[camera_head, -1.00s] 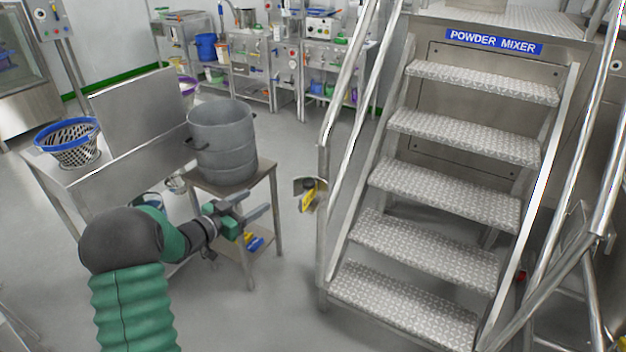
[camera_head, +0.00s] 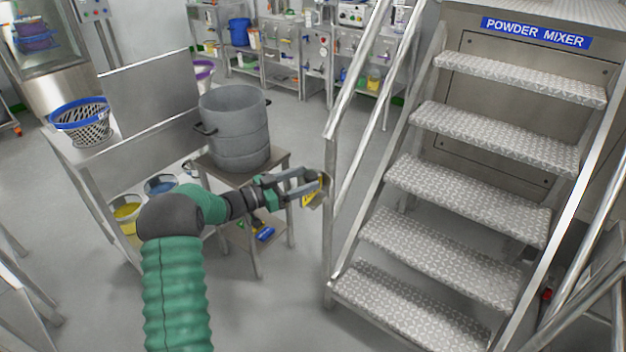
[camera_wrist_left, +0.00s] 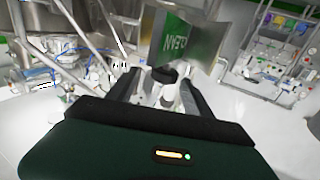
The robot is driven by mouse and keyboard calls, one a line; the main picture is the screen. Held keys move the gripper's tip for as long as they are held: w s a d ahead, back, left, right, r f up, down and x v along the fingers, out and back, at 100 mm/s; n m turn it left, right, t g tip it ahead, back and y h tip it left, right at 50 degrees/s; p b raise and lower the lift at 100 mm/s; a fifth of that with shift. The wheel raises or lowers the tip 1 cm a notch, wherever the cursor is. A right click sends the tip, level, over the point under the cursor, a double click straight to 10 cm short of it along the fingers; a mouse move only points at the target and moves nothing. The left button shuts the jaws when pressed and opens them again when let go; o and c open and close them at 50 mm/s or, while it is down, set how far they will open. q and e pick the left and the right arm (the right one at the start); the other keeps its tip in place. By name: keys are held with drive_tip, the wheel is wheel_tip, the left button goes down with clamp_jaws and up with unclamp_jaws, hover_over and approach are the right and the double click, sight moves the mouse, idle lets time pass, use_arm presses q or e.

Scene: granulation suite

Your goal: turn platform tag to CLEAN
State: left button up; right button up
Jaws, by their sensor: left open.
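The platform tag (camera_head: 314,193) hangs at the left post of the mixer stairs. In the head view it shows a yellow face and a grey metal edge, partly hidden by my gripper. In the left wrist view the tag (camera_wrist_left: 182,40) shows a green face with CLEAN lettering, turned over in the picture, and bare metal plates on its sides. My left gripper (camera_head: 308,183) is open, with its fingertips right at the tag. In the left wrist view its fingers (camera_wrist_left: 162,82) point at the tag's lower part; I cannot tell whether they touch it. My right gripper is out of view.
The stair handrail (camera_head: 331,200) stands just right of my left gripper. A large steel pot (camera_head: 236,130) sits on a small table behind my forearm. A blue-rimmed basket (camera_head: 82,122) stands on the steel bench at left. The floor before the stairs is clear.

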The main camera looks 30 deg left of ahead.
sight(311, 175)
use_arm(q)
drive_tip(key=x, duration=0.2)
drive_tip(key=shift+w+f, duration=0.15)
drive_tip(key=shift+w, duration=0.15)
drive_tip(key=shift+w+f, duration=0.1)
drive_tip(key=shift+w, duration=0.15)
drive_tip(key=shift+a, duration=0.35)
drive_tip(key=shift+d, duration=0.35)
drive_tip(key=c, duration=0.5)
drive_tip(key=shift+c, duration=1.2)
drive_tip(key=shift+a, duration=0.1)
clamp_jaws()
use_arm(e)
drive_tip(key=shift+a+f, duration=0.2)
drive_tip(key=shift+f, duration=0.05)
